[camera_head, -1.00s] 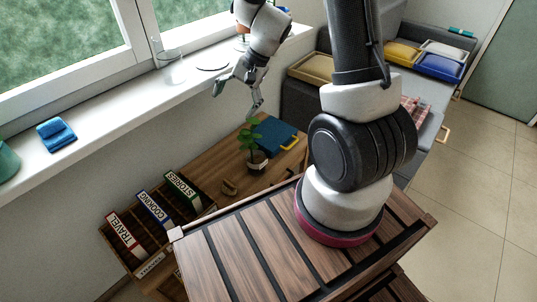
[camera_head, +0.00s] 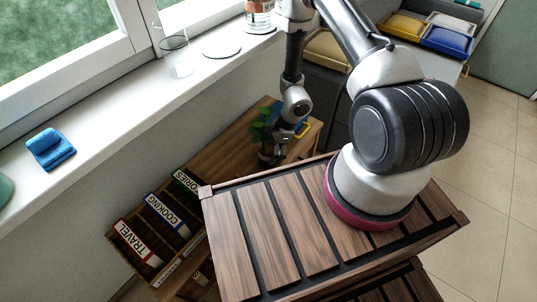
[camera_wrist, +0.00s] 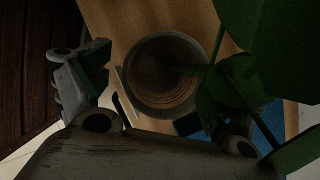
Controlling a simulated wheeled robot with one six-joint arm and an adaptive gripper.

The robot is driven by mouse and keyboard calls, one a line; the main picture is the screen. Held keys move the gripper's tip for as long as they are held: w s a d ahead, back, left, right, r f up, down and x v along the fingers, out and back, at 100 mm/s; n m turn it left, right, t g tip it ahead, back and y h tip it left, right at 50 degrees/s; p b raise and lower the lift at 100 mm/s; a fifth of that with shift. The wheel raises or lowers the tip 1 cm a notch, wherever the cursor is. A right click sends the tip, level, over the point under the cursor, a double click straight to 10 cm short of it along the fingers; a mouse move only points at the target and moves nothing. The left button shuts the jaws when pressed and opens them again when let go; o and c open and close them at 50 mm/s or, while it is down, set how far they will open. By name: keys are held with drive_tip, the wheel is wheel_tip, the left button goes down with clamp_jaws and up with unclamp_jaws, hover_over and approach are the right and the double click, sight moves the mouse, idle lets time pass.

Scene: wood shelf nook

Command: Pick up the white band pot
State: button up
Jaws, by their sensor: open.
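The pot (camera_wrist: 163,78) shows from above in the wrist view as a round, grey-rimmed pot with brown inside. Its green plant (camera_wrist: 240,85) covers the right side of that view. In the head view the plant's leaves (camera_head: 259,131) show beside my wrist, and the pot is mostly hidden by my gripper. My gripper (camera_head: 270,157) is low over the wooden table and open. In the wrist view its left finger is beside the pot, apart from the rim; the right finger is largely hidden by leaves. I cannot tell whether it touches the pot.
A blue folder (camera_wrist: 268,128) lies close to the pot. A slatted wooden top (camera_head: 262,222) is in front. The windowsill (camera_head: 110,115) holds a blue cloth (camera_head: 50,149) and a glass (camera_head: 178,57).

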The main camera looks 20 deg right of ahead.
sight(268, 151)
drive_tip(key=x, duration=0.4)
drive_tip(key=shift+w+a+f, duration=0.15)
drive_tip(key=shift+w+a, duration=0.05)
drive_tip(key=shift+w, duration=0.05)
drive_tip(key=c, duration=1.2)
drive_tip(key=shift+o, duration=0.2)
